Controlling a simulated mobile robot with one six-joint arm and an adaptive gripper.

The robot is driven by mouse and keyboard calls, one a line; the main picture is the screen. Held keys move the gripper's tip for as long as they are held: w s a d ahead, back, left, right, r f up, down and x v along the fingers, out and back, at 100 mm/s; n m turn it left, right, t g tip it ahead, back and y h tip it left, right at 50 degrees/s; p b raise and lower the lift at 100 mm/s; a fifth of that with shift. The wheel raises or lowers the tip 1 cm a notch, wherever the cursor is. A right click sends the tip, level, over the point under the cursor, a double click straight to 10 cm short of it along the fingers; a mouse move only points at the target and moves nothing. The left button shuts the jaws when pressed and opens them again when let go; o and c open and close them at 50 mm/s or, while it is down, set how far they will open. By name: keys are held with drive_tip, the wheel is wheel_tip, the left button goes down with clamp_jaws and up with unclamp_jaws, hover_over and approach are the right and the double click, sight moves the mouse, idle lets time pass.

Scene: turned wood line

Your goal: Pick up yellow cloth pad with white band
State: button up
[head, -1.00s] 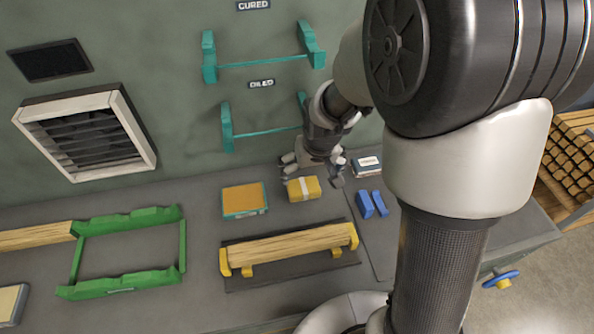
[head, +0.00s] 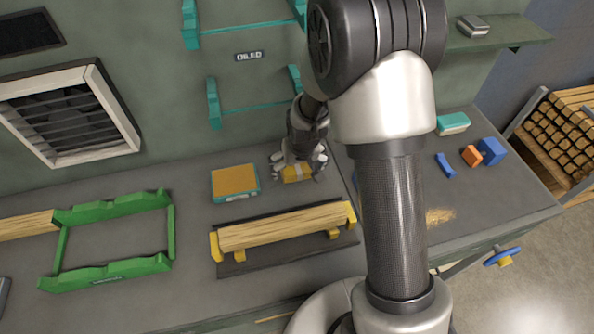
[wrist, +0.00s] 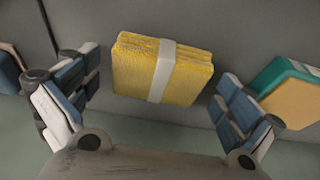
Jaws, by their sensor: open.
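The yellow cloth pad with a white band (head: 298,174) lies on the grey bench, left of my arm's column in the head view. In the wrist view the pad (wrist: 135,68) shows as a folded yellow stack with the white band around its middle. My gripper (wrist: 160,90) is open, with one finger on each side of the pad and visible gaps to it. In the head view my gripper (head: 298,170) is over the pad and partly hides it.
A teal tray with an orange top (head: 235,182) sits just left of the pad. A wooden spindle blank on yellow supports (head: 285,228) lies in front. A green frame (head: 110,270) stands farther left. Teal wall brackets (head: 213,105) are behind the pad.

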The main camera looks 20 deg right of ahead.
drive_tip(key=c, duration=1.1)
